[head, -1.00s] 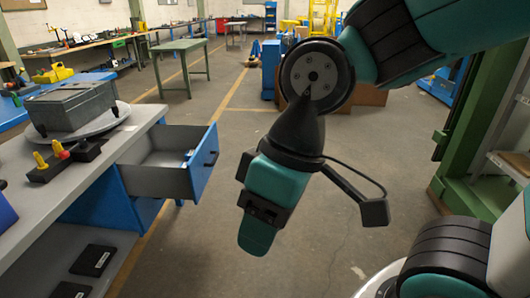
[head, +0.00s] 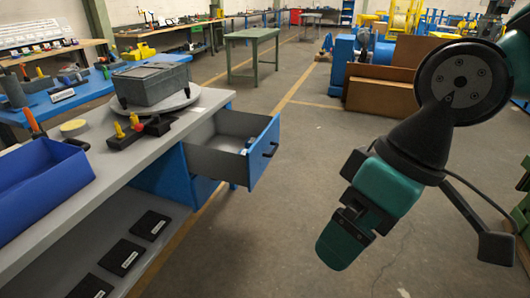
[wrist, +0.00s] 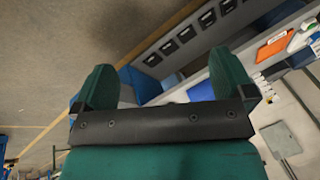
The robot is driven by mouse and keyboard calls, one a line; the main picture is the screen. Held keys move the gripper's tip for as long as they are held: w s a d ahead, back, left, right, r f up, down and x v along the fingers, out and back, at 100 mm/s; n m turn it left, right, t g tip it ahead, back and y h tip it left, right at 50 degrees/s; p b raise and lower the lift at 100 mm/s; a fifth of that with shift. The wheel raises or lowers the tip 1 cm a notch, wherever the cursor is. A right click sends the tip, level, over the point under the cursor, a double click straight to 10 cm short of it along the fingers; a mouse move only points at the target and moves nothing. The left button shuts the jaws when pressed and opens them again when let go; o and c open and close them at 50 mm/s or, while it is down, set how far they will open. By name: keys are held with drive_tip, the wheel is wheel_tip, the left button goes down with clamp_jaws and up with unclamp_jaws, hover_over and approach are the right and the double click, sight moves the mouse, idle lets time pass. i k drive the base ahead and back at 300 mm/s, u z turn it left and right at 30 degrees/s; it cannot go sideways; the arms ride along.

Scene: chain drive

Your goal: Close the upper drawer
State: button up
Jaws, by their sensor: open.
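The upper drawer (head: 218,164) is pulled out of the blue cabinet (head: 168,180) under the workbench in the head view. Its blue front with a dark handle (head: 271,149) faces right, and it has a grey inside with a small item near the front. My gripper (head: 338,246) is to the right of the drawer, apart from it, over the floor and pointing down. In the wrist view my gripper (wrist: 168,90) shows two teal fingers spread apart with nothing between them.
The workbench (head: 112,170) carries a grey box (head: 152,84) on a round plate, a black holder with yellow and red pieces (head: 138,128), and a blue bin (head: 38,185). Black cases lie on the lower shelf. The floor (head: 260,235) between drawer and gripper is clear.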

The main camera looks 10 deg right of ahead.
sight(211, 150)
drive_tip(key=z, duration=0.15)
drive_tip(key=i, duration=1.25)
drive_tip(key=u, duration=0.35)
